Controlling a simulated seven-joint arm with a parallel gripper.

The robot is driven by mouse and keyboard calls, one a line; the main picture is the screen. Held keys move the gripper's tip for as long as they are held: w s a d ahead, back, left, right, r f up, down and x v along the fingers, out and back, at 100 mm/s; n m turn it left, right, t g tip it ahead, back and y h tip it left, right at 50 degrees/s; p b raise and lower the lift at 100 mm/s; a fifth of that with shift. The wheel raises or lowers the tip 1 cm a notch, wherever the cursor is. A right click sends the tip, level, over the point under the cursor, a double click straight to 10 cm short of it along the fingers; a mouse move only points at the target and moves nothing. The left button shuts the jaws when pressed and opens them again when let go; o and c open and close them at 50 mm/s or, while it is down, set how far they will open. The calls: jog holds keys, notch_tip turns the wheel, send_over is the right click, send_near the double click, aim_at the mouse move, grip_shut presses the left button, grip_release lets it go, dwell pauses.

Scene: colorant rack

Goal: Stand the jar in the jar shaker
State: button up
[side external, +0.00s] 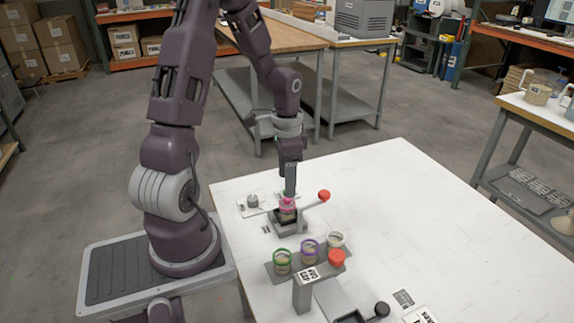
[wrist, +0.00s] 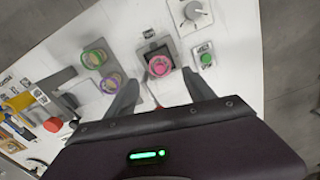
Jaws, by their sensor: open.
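A jar with a pink lid (side external: 287,203) stands upright in the dark square cradle of a small grey device, which looks like the jar shaker (side external: 289,228). The jar also shows in the wrist view (wrist: 159,65), with the shaker's dark cradle (wrist: 148,52) around it. My gripper (side external: 290,190) is just above the jar, pointing down. In the wrist view my gripper (wrist: 161,77) is open, its two fingers spread to either side of the jar with gaps showing. The side view does not show whether a finger touches the jar.
A lever with a red knob (side external: 324,195) reaches right from the shaker. A dial (wrist: 191,12) and green button (wrist: 207,59) lie nearby. The table's right is clear.

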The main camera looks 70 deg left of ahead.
jog(key=s+d+r+t+y, duration=0.1)
jog(key=d+r, duration=0.7)
jog(key=r, duration=0.5)
jog(key=s+d+r+n+t, duration=0.1)
jog(key=s+d+r+t, duration=0.1)
jog(key=s+d, duration=0.3)
jog(key=s+d+r+n+t+h, duration=0.1)
jog(key=s+d+r+t, duration=0.1)
jog(key=s+d+r, duration=0.2)
jog(key=shift+s+d+r+t, duration=0.3)
jog(key=shift+s+d, duration=0.4)
jog(key=shift+d, duration=0.4)
